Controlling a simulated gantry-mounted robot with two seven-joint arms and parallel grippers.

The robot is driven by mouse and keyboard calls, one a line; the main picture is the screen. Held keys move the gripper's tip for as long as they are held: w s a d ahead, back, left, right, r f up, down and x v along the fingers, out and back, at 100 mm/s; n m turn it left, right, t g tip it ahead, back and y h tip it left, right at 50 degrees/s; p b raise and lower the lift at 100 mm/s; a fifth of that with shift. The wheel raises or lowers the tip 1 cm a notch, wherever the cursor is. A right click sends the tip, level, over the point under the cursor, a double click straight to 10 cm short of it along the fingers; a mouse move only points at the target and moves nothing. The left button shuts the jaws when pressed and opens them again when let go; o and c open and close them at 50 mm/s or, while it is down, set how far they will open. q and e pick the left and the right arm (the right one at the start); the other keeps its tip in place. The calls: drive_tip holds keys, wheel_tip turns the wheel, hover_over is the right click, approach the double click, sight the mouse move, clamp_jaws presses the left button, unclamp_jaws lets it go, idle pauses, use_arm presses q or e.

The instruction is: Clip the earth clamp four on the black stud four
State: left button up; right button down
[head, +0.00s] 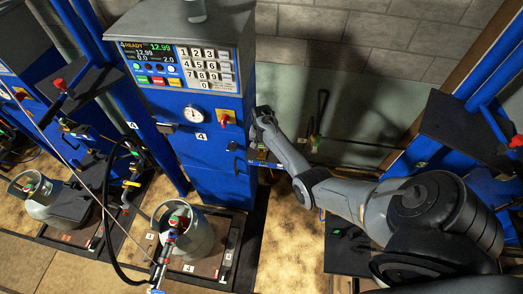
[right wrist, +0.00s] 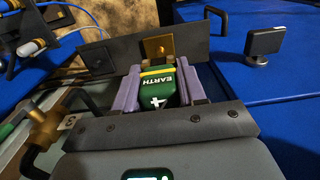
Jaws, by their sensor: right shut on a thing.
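The earth clamp four (right wrist: 163,84) is green with a yellow band and reads EARTH, with a white 4 partly covered below. My right gripper (right wrist: 157,88) is shut on it, a pale purple finger on each side. In the head view my right gripper is at the right side of the blue scale cabinet four (head: 205,165), mostly hidden. My left gripper does not show.
A grey gas cylinder (head: 190,238) stands on the platform before cabinet four, with hoses hanging at its left. Another cylinder (head: 45,195) stands further left. A blue frame (head: 470,120) rises at the right. The grey wall is behind.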

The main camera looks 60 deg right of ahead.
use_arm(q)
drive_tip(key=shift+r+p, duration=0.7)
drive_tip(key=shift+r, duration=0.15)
use_arm(e)
drive_tip(key=shift+r, duration=0.75)
